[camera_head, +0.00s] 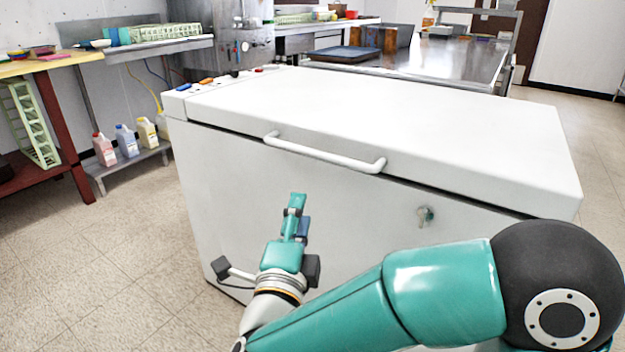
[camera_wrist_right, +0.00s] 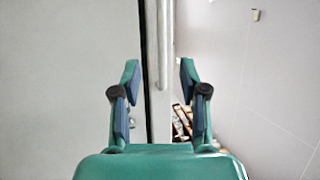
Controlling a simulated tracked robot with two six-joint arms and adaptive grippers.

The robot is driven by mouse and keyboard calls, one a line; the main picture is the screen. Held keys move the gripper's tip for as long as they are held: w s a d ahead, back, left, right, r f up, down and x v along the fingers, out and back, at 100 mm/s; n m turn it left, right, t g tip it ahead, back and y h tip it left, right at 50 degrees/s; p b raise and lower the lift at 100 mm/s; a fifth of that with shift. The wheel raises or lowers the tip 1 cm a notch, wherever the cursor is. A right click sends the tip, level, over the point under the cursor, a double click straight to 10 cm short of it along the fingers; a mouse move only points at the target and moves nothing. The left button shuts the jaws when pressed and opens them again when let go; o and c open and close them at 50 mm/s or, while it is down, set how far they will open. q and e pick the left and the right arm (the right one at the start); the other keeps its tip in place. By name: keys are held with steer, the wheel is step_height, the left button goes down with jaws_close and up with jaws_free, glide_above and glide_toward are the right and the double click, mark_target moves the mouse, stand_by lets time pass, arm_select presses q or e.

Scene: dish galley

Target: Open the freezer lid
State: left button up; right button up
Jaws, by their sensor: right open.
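The freezer is a white chest with a flat white lid (camera_head: 400,112), which lies shut on the body (camera_head: 235,180). A white bar handle (camera_head: 325,155) runs along the lid's front edge. My right gripper (camera_head: 296,203) is in front of the freezer, below the handle and apart from it in the head view. In the right wrist view the gripper (camera_wrist_right: 158,75) is open and empty, and the handle (camera_wrist_right: 163,45) shows as an upright bar beyond and between its fingers. My left gripper is in neither view.
A key (camera_head: 425,215) sits in the freezer's front face. A steel table (camera_head: 450,60) stands behind the freezer. At the left are a red-legged table (camera_head: 70,130) and a low shelf with several bottles (camera_head: 127,140). The floor (camera_head: 90,260) at the left front is clear.

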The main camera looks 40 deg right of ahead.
mark_target(317, 156)
steer(key=b+x, duration=0.1)
steer(key=x, duration=1.5)
steer(key=shift+d+r, duration=0.2)
steer(key=shift+d, duration=0.25)
jaws_close()
